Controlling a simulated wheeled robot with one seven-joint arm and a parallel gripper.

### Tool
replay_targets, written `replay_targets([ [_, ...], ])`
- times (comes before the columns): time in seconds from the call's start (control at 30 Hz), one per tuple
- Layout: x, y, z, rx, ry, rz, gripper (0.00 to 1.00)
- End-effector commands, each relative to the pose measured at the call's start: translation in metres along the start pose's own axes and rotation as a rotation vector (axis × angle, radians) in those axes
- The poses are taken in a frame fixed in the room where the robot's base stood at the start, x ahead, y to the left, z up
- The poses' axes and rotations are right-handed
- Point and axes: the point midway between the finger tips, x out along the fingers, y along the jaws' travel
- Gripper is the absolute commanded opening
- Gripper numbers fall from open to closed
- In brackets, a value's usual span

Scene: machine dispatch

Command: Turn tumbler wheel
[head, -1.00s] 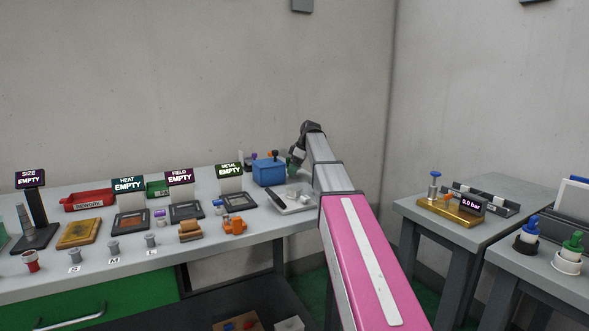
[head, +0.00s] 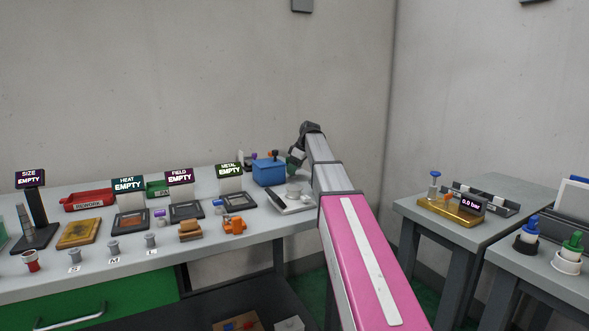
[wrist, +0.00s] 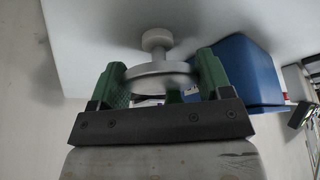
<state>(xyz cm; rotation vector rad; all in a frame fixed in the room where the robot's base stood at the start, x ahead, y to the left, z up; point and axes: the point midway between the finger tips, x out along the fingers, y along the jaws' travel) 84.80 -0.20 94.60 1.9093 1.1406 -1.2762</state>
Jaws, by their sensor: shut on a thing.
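A grey round wheel (wrist: 160,76) with a short stem and a rounded knob shows in the wrist view. I take it for the tumbler wheel. My gripper (wrist: 163,88) has its two green fingers shut on the wheel's rim, one on each side. In the head view, my gripper (head: 296,160) is at the far right end of the long bench, mostly hidden by my arm. A small grey round part (head: 293,188) shows just below it, over a pale tray (head: 296,206). I cannot tell whether the wheel touches its mount.
A blue box (head: 268,173) stands close to my gripper, and its side (wrist: 245,70) is right of the fingers in the wrist view. Frames, signs and small parts fill the bench to the left. A side table (head: 520,188) with a brass gauge base (head: 450,211) stands right.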

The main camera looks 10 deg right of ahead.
Motion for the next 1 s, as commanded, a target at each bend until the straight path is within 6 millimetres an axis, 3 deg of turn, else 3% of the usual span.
replay_targets([
  [0.6,-0.0002,-0.0035,-0.0009,0.501,0.001,0.209,0.48],
  [1.0,0.0001,-0.0034,-0.0019,0.715,0.001,0.297,0.48],
])
